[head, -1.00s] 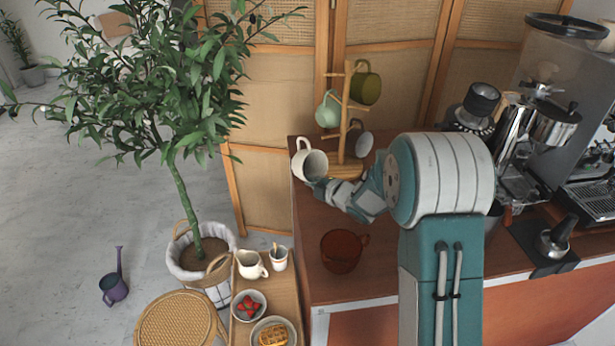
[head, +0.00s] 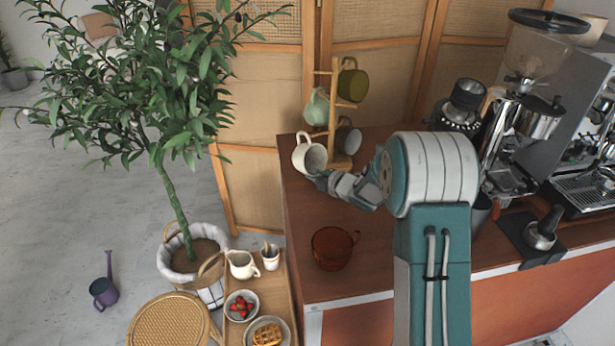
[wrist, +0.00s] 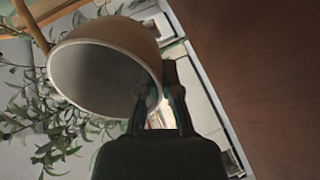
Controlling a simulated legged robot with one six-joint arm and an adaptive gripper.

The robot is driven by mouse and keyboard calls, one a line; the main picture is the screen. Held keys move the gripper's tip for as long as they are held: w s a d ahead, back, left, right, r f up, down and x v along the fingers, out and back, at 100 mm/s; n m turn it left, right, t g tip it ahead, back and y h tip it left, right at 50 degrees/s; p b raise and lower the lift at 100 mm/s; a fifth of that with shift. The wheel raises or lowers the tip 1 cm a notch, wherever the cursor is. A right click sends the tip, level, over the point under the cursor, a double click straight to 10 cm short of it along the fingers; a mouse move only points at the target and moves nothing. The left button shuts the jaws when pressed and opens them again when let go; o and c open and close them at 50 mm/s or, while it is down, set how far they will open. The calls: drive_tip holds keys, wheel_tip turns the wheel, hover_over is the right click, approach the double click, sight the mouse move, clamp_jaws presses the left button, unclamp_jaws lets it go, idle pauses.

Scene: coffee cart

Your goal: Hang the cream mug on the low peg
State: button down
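The cream mug (head: 309,157) is held up at the left side of the wooden mug tree (head: 333,105), its mouth tilted toward the lower right and its handle at the upper left. My gripper (head: 325,180) is shut on its rim side. In the wrist view the mug (wrist: 105,65) shows its open mouth, with the gripper fingers (wrist: 160,95) at its right wall. The tree carries an olive mug (head: 354,84) at upper right, a sage mug (head: 317,107) at left and a grey-brown mug (head: 348,139) low on the right. I cannot clearly make out a free low peg.
A reddish amber cup (head: 333,248) stands on the brown counter (head: 385,260), in front of the tree. The grinder and espresso machine (head: 590,150) stand at the right. A folding screen (head: 265,110) is behind, and a potted tree (head: 195,255) is on the left.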

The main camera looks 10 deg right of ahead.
drive_tip(key=shift+w+d+f, duration=0.25)
drive_tip(key=shift+w+d, duration=0.45)
drive_tip(key=shift+d, duration=0.3)
drive_tip(key=shift+w+d+f, duration=0.25)
drive_tip(key=shift+w+d, duration=0.45)
drive_tip(key=shift+d, duration=0.3)
drive_tip(key=shift+s+d+f, duration=0.1)
drive_tip(key=shift+s+f, duration=0.05)
drive_tip(key=shift+f, duration=0.05)
drive_tip(key=shift+f, duration=0.1)
drive_tip(key=c, duration=0.7)
unclamp_jaws()
drive_tip(key=shift+s, duration=0.1)
